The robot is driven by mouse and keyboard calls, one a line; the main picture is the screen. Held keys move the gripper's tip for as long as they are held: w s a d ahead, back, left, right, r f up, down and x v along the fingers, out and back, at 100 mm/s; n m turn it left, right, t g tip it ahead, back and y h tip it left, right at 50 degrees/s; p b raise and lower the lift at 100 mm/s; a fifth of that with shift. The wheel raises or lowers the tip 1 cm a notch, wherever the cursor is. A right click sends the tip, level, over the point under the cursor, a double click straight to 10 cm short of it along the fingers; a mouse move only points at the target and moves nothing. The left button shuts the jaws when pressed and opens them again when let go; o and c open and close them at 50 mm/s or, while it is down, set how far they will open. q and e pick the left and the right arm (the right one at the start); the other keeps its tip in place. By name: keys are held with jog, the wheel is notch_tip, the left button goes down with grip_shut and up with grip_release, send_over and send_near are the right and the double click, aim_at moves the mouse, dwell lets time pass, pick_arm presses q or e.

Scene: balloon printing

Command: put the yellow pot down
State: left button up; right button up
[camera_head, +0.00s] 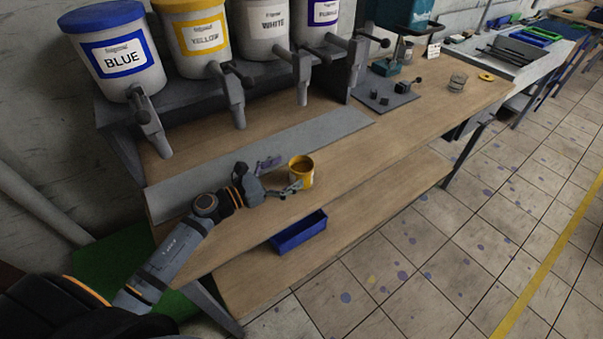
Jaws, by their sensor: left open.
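The small yellow pot (301,173) stands upright on the wooden table (400,125), near the front edge and just off the grey strip (250,160). It has an orange-brown inside. My left gripper (284,175) reaches in from the left at table height. Its jaws are open, with the fingertips close to the pot's left side. I cannot tell whether a finger touches the pot. My right gripper is not in view.
Large tubs labelled BLUE (122,60), YELLOW (203,40), WHITE and purple stand on a raised shelf with taps behind. A blue bin (299,234) sits on the lower shelf. A grey plate with small dark parts (386,95) lies farther right. The table right of the pot is clear.

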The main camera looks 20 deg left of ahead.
aim_at(311, 160)
pick_arm(q)
jog(key=p+x, duration=0.2)
jog(key=x, duration=0.3)
jog(key=shift+a+f, duration=0.15)
jog(key=shift+f, duration=0.05)
jog(key=shift+w, duration=0.15)
jog(key=shift+f, duration=0.1)
jog(key=shift+c, duration=1.1)
jog(key=c, duration=1.2)
